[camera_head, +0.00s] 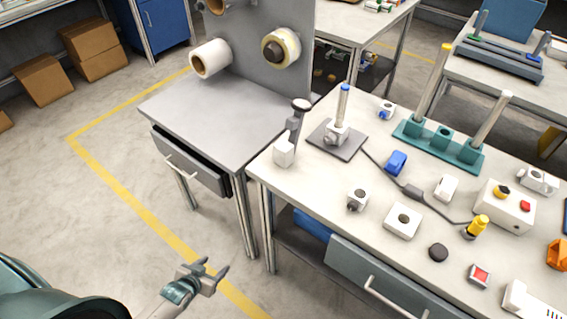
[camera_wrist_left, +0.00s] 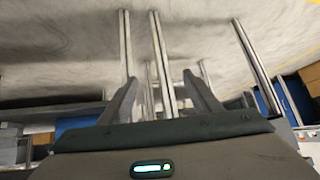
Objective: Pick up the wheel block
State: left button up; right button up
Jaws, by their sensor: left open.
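A small white block (camera_head: 357,199) with a grey round wheel-like part on its side sits on the white workbench (camera_head: 330,227), left of a flatter white block (camera_head: 403,220) with a dark round centre. Which one is the wheel block I cannot tell for sure; the first looks most like it. My left gripper (camera_head: 215,267) is open and empty, low at the bottom of the head view, left of the workbench and well apart from both blocks. My right gripper is not in view.
A grey side table (camera_head: 215,115) with a drawer and an upright panel of rolls adjoins the workbench. On the bench are a blue-tipped post on a plate (camera_head: 336,139), a teal post stand (camera_head: 440,146), a button box (camera_head: 505,207) and a cable. Floor around my gripper is clear.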

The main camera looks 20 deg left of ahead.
pick_arm(q)
jog(key=w+d+r+m+t+h+b, duration=0.1)
jog(key=w+r+t+b, duration=0.2)
jog(key=w+r, duration=0.5)
jog(key=w+d+r+t+h+b, duration=0.1)
jog(key=w+r+t+b, duration=0.15)
jog(key=r, duration=0.95)
jog(key=w+d+r+m+t+h+b, duration=0.1)
jog(key=d+r+h+b, duration=0.15)
jog(key=r, duration=0.75)
jog(key=m+t+h+b, duration=0.1)
jog(key=m+h+b, duration=0.1)
jog(key=h, duration=0.1)
send_near(278, 150)
jog(key=v, duration=0.5)
jog(key=shift+s, duration=0.25)
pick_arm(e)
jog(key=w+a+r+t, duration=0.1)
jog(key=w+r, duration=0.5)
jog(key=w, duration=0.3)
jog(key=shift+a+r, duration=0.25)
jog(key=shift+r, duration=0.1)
pick_arm(q)
jog(key=shift+w+d, duration=0.1)
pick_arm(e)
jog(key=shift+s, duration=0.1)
